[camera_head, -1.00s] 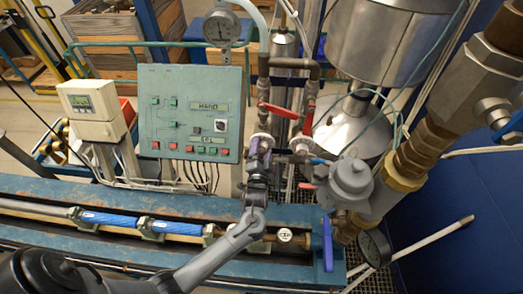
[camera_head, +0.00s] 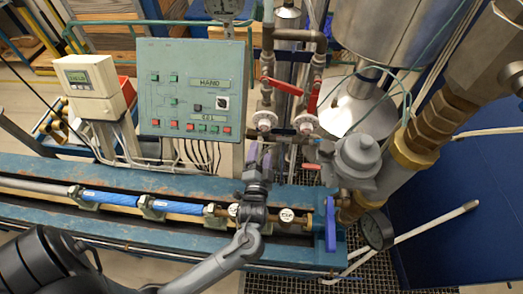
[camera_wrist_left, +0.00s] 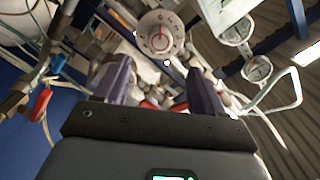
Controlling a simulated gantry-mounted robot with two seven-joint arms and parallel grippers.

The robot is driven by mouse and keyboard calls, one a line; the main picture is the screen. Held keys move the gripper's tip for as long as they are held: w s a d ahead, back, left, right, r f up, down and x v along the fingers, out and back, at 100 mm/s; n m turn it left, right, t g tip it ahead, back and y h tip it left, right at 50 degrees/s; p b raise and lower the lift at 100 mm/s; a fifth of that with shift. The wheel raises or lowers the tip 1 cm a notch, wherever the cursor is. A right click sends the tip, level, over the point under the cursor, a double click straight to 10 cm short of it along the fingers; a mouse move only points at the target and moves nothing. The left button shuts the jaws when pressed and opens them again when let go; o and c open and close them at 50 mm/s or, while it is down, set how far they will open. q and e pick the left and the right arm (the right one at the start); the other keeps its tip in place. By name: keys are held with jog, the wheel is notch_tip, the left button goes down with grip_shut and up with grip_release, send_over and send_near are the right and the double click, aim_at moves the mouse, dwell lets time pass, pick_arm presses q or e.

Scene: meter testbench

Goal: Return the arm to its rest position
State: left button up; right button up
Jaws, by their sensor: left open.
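My left arm (camera_head: 215,262) comes in from the lower left of the head view, over the blue bench. Its left gripper (camera_head: 260,160) points up the picture, below the red-handled valves and right of the control panel. In the wrist view the two purple fingers of the left gripper (camera_wrist_left: 160,85) stand apart with nothing held between them. My right gripper is not in view.
The green control panel (camera_head: 190,88) and meter box (camera_head: 88,85) stand left of the gripper. Red valve handles (camera_head: 286,87), a grey meter (camera_head: 357,157), a blue lever (camera_head: 330,225) and a gauge (camera_head: 376,230) crowd its right. The bench (camera_head: 120,175) carries blue pipes.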

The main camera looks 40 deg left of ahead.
pick_arm(q)
jog(key=shift+f, duration=0.1)
dwell(0.3)
jog(key=s+a+f+m+h, duration=0.1)
jog(key=s+a+f, duration=0.15)
jog(key=s, duration=0.25)
jog(key=s+d+f+n+g+h, duration=0.1)
jog(key=s+d+g+h, duration=0.3)
jog(key=s, duration=0.4)
jog(key=s+d+f+n+g+h, duration=0.1)
jog(key=s+d+n+g+h, duration=0.1)
jog(key=s+d+g+h, duration=0.3)
jog(key=s+d+g, duration=0.1)
jog(key=s+g, duration=0.1)
jog(key=s, duration=0.1)
jog(key=shift+s+d+f+h, duration=0.2)
jog(key=shift+d+f+h, duration=0.1)
